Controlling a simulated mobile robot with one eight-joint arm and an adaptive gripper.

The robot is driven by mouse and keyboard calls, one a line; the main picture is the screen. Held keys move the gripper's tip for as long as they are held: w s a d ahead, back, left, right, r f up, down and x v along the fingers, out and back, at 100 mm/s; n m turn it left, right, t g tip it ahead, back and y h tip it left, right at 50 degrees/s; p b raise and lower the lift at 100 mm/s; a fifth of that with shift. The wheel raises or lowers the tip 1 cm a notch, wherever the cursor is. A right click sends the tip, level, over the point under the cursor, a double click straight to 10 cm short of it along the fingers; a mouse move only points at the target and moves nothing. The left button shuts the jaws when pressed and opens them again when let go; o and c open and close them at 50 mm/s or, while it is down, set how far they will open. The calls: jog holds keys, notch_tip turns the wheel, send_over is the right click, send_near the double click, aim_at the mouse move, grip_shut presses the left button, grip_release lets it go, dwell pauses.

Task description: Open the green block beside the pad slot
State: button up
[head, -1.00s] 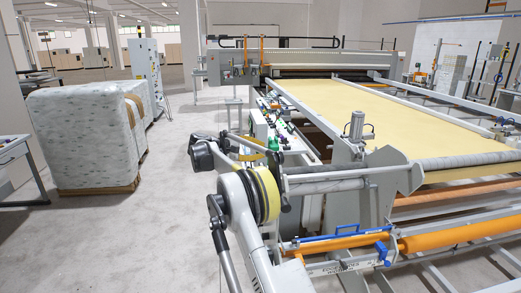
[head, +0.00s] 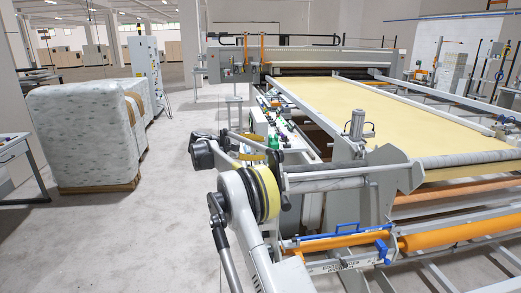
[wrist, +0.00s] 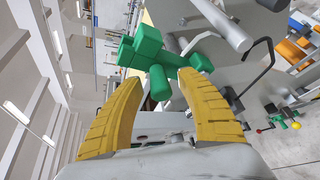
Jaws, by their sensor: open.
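The green block (wrist: 145,52) is a cluster of green cylinders and blocks, like a valve body, mounted on the grey machine. In the wrist view it sits just ahead of my gripper (wrist: 160,82), whose two yellow ridged fingers are spread apart. One green stub lies between the fingertips. The right fingertip overlaps another green part, and I cannot tell whether it touches. Green also shows small in the head view (head: 273,142), beside the machine's left side. I cannot make out the pad slot.
The quilting machine carries a wide yellow sheet (head: 350,115) on the right. An orange roller (head: 450,232) lies in front. A second, smaller green part with red and yellow knobs (wrist: 282,118) is at the right of the wrist view. Wrapped bales (head: 80,135) stand left; floor between is clear.

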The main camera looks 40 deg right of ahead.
jog(key=v, duration=1.2)
jog(key=s+a+f+t+y+b, duration=0.2)
jog(key=s+a+t+y+b, duration=0.15)
jog(key=s+a, duration=0.55)
jog(key=s+a+f+t+y+b, duration=0.2)
jog(key=s+a+t+y+b, duration=0.15)
jog(key=s+a, duration=0.5)
jog(key=s+a+f+m+t+y+b, duration=0.1)
jog(key=s+a+f+y+b, duration=0.1)
jog(key=s+a+f, duration=0.6)
jog(key=s+a+f+m+t+y+b, duration=0.1)
jog(key=s+a+f+y, duration=0.4)
jog(key=s, duration=0.8)
notch_tip(320, 180, down, 4)
jog(key=a+m+b, duration=0.1)
jog(key=a, duration=0.2)
jog(key=shift+t+b, duration=0.4)
jog(key=shift+s+d, duration=0.1)
jog(key=shift+d, duration=0.05)
